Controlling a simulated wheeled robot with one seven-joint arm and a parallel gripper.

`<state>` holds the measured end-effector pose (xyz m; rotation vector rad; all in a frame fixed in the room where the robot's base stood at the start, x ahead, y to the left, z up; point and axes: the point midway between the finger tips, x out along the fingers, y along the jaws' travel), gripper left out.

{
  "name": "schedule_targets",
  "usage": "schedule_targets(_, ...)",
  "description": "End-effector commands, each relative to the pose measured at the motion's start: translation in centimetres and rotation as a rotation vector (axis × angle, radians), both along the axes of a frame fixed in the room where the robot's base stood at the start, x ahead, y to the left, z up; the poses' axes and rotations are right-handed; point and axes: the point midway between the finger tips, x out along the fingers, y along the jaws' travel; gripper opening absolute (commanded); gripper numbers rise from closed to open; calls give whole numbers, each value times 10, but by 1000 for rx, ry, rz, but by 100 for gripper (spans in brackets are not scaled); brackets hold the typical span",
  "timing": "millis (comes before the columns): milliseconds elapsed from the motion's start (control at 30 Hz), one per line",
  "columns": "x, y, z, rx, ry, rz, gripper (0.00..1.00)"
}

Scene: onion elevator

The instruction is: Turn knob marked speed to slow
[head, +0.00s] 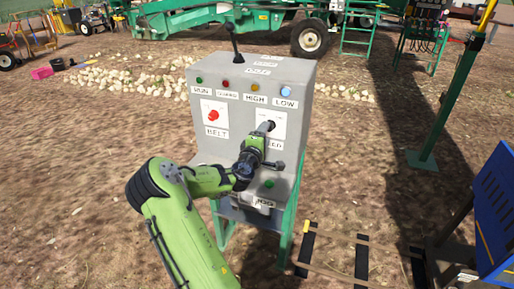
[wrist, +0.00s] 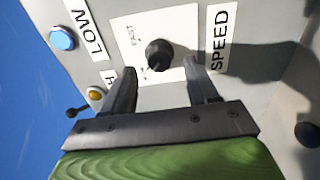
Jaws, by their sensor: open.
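The speed knob (wrist: 159,55) is a round black knob on a white plate (wrist: 180,22) beside the SPEED label (wrist: 220,38) in the wrist view. The word FAST shows on the plate; the other marks are too small to read. My gripper (wrist: 165,75) is open in front of the panel, with one finger on each side of the knob's near side, and I see no contact. In the head view my gripper (head: 266,128) reaches to the speed plate (head: 279,122) and partly covers the knob and its label.
The grey control box (head: 240,140) carries a red belt knob (head: 213,115), a row of coloured lights, a top lever (head: 234,42) and a green button (head: 269,184) on its lower ledge. A blue machine (head: 495,215) stands at right. Open dirt lies left of the box.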

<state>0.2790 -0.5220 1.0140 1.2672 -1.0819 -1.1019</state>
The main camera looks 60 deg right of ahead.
Motion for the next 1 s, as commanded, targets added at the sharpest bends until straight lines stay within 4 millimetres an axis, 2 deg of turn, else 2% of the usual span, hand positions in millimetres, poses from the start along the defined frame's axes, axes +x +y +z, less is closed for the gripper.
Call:
schedule_targets(33,-1,16,-2,4,1,3,58)
schedule_targets(200,-8,65,-3,4,1,5,58)
schedule_targets(300,-12,91,-3,3,1,5,58)
schedule_targets(433,-16,114,-3,2,1,3,58)
schedule_targets(600,-19,125,-1,1,0,1,58)
schedule_targets(1000,-19,124,0,1,0,1,58)
